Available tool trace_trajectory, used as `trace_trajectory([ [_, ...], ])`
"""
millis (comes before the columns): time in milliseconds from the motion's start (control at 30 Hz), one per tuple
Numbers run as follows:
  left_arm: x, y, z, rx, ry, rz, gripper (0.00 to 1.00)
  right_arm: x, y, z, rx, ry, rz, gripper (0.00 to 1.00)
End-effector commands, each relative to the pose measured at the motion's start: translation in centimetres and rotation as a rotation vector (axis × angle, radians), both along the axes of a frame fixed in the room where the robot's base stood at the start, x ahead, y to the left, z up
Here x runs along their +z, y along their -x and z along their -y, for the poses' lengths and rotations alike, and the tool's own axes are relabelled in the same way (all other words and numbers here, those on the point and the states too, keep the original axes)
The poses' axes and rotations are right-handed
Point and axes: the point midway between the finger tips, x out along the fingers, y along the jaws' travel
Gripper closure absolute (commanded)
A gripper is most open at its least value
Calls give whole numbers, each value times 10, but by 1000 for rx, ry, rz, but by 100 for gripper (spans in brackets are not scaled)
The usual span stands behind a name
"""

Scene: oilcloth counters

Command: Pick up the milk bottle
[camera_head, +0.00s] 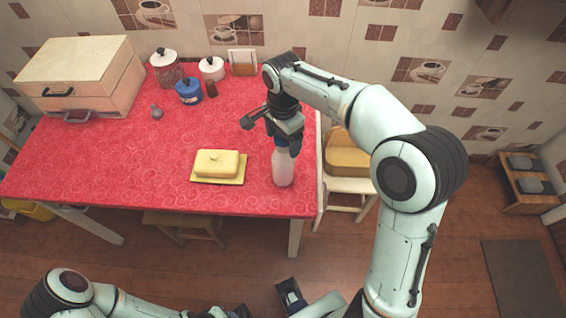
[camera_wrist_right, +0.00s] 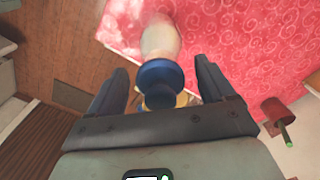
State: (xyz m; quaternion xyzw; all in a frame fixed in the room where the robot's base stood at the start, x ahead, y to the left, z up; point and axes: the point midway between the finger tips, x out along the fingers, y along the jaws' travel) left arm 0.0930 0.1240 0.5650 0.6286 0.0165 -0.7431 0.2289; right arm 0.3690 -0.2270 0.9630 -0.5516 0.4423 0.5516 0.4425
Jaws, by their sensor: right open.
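The milk bottle (camera_head: 283,169) is a whitish bottle with a blue cap, standing upright near the front right edge of the red-covered table. My right gripper (camera_head: 273,133) is open just above it, around the cap end. In the right wrist view the bottle (camera_wrist_right: 160,42) and its blue cap show between the open fingers of the right gripper (camera_wrist_right: 161,78), with a gap on both sides. The cap is partly hidden by the gripper in the head view.
A butter dish (camera_head: 217,164) stands left of the bottle. A wooden bread box (camera_head: 80,75), a blue pot (camera_head: 189,91), white-lidded jars (camera_head: 211,69) and a napkin holder (camera_head: 243,62) are at the back. A chair (camera_head: 346,158) stands at the right. The table's middle is clear.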

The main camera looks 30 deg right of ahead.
Motion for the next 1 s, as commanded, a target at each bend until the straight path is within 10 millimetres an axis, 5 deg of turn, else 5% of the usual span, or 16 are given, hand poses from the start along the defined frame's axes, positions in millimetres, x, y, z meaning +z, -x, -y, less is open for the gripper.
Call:
trace_trajectory([
  [133,-4,1,0,0,0,-1,57,-18,1,0,1,-1,-1,18],
  [400,-3,1,0,0,0,-1,57,-20,0,0,1,0,1,18],
  [667,-3,1,0,0,0,-1,57,-20,0,0,1,0,1,99],
  [1000,-3,1,0,0,0,-1,57,-18,-1,0,1,-1,5,100],
])
